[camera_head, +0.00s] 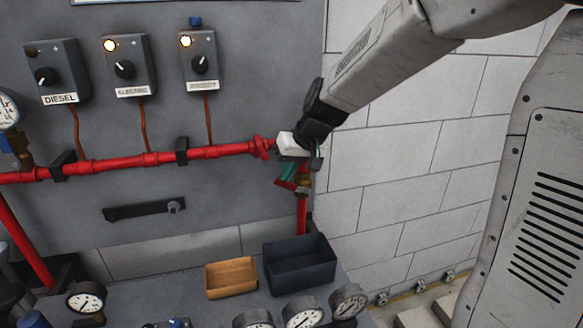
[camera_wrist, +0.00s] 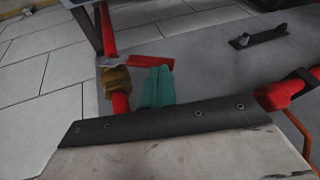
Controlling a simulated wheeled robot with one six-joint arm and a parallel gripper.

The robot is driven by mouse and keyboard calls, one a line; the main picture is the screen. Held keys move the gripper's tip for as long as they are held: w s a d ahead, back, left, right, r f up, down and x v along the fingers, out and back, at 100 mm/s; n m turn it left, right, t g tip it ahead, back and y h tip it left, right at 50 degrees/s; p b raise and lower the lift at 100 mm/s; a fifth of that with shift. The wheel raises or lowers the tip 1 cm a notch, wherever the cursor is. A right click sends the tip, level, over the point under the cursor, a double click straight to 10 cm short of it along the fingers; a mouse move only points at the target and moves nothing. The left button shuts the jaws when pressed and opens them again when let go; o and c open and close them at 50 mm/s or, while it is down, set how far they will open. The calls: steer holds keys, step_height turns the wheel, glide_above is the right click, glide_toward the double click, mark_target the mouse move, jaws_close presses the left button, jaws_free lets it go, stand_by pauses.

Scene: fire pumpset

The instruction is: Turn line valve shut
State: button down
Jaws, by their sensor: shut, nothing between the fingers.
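The line valve has a brass body (camera_head: 304,184) on the red vertical pipe at the panel's right edge; the brass also shows in the wrist view (camera_wrist: 117,82). Its red lever (camera_wrist: 150,61) sticks out sideways from the body, roughly across the pipe, and shows in the head view (camera_head: 285,184) left of the brass. My gripper (camera_head: 288,171) is just above the lever, its teal fingers pointing down at it. In the wrist view the teal fingers (camera_wrist: 157,88) are together, beside the brass, with tips by the lever. I cannot tell whether they touch it. My wrist hides the upper pipe.
A red horizontal pipe (camera_head: 215,151) runs along the grey panel left of my gripper. Three switch boxes, including DIESEL (camera_head: 57,73), sit above it. A black handle bar (camera_head: 143,210) is below. A dark bin (camera_head: 299,264) and an orange tray (camera_head: 231,278) stand under the valve.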

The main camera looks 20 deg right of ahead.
steer(key=shift+a+f, duration=0.2)
steer(key=shift+a, duration=0.1)
stand_by(0.4)
steer(key=s+a+r, duration=0.2)
steer(key=s+r, duration=0.1)
steer(key=r, duration=0.9)
steer(key=d+m+h, duration=0.1)
steer(key=d, duration=0.5)
steer(key=s+x, duration=0.1)
steer(key=x, duration=1.1)
steer(key=shift+s+a+f+g, duration=0.2)
steer(key=shift+a+f+g, duration=0.15)
steer(key=shift+f, duration=0.2)
